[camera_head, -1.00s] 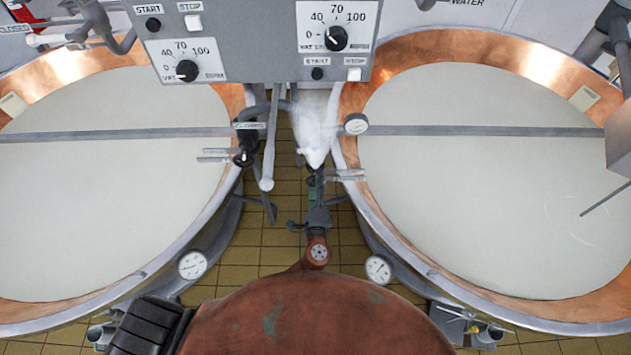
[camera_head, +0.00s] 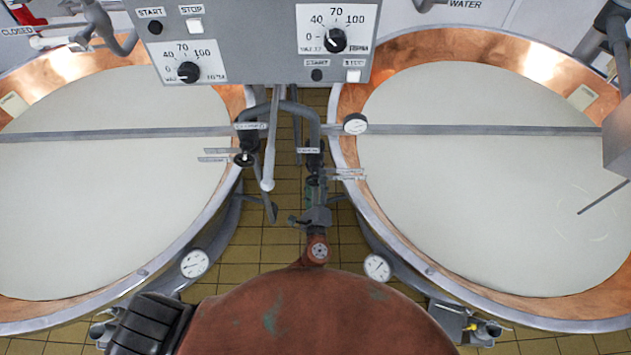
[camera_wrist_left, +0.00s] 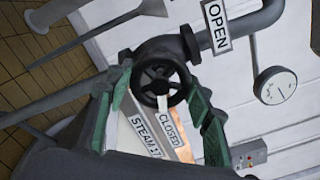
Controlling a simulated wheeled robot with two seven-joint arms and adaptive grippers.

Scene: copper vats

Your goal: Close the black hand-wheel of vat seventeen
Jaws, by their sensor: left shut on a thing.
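The black hand-wheel (camera_wrist_left: 158,84) sits on a grey pipe valve in the left wrist view. Plates reading STEAM 17 (camera_wrist_left: 144,136) and CLOSED (camera_wrist_left: 172,126) lie beside it, and an OPEN plate (camera_wrist_left: 216,25) hangs on the pipe. My left gripper (camera_wrist_left: 160,102) has its green fingers on both sides of the wheel and is shut on it. In the head view my left gripper (camera_head: 316,195) reaches up between the two vats to the valve (camera_head: 313,165), partly hiding the wheel. No steam shows at the pipe. My right gripper is not in view.
A copper-rimmed vat (camera_head: 348,180) stands right and another vat (camera_head: 225,195) left, both full of pale liquid. A second black hand-wheel (camera_head: 243,158) is left of my gripper. A control panel (camera_head: 262,50) overhangs the gap. A dial gauge (camera_head: 355,124) is close on the right.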

